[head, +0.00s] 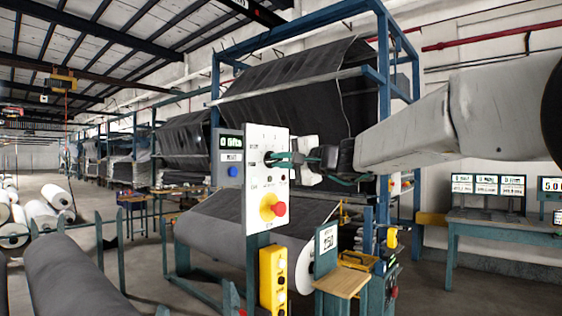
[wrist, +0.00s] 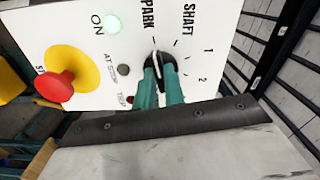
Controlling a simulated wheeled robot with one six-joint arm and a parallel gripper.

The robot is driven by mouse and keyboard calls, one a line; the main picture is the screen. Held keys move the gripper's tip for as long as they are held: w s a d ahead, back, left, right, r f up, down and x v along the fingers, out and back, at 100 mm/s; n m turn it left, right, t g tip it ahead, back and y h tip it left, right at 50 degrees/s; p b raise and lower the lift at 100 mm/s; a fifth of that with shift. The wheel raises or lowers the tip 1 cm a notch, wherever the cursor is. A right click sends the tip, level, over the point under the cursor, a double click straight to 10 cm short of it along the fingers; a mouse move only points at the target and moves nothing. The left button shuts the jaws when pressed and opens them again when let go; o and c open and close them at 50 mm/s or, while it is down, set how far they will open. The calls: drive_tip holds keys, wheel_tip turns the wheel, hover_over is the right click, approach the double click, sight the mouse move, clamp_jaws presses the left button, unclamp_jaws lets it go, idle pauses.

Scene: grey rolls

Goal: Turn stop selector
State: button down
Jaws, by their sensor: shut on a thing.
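The stop selector is a black knob (wrist: 159,62) with a white pointer line, on a white control panel (head: 262,226). In the wrist view, marks around it read PARK, SHAFT, 1 and 2. In the head view my gripper (head: 275,159) reaches the upper part of the panel from the right, and the knob is mostly hidden there.
A red stop button (wrist: 55,87) on a yellow disc sits left of the knob. A green lamp (wrist: 112,24) by ON is lit. A small display box (head: 230,157) adjoins the panel. A yellow box (head: 272,280) and a wooden shelf (head: 342,281) stand below.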

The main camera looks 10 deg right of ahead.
idle(0.3)
drive_tip(key=c, duration=1.5)
unclamp_jaws()
drive_tip(key=v, duration=0.7)
drive_tip(key=shift+s+d, duration=0.25)
drive_tip(key=shift+s, duration=0.05)
